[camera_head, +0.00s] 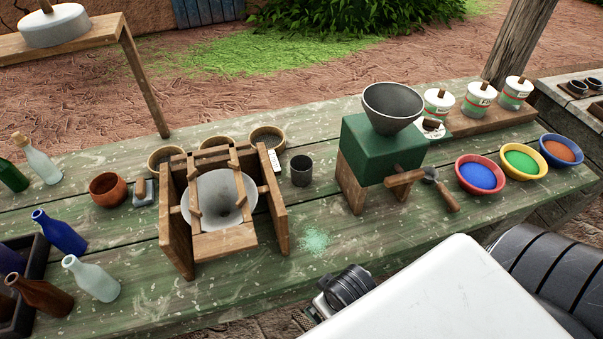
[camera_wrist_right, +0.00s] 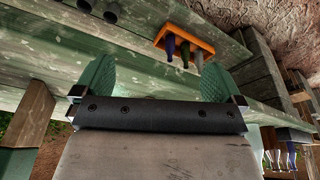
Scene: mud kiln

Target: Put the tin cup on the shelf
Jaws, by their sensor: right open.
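The tin cup, a small dark grey cup (camera_head: 301,170), stands upright on the green table in the head view, between the wooden sieve frame and the green grinder. A low wooden shelf (camera_head: 488,124) at the back right of the table bears several labelled tins. A higher wooden plank (camera_head: 85,37) stands at the upper left with a round grey stone on it; I cannot tell which of the two is the task's shelf. My right gripper (camera_wrist_right: 157,72) shows in the wrist view with its green fingers wide apart and nothing between them. My left gripper is not in view.
The wooden frame with a funnel (camera_head: 220,200) and the grinder (camera_head: 383,150) flank the cup. Bowls of blue (camera_head: 480,175), green and orange powder stand at right. Turquoise powder (camera_head: 314,240) lies on the table in front.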

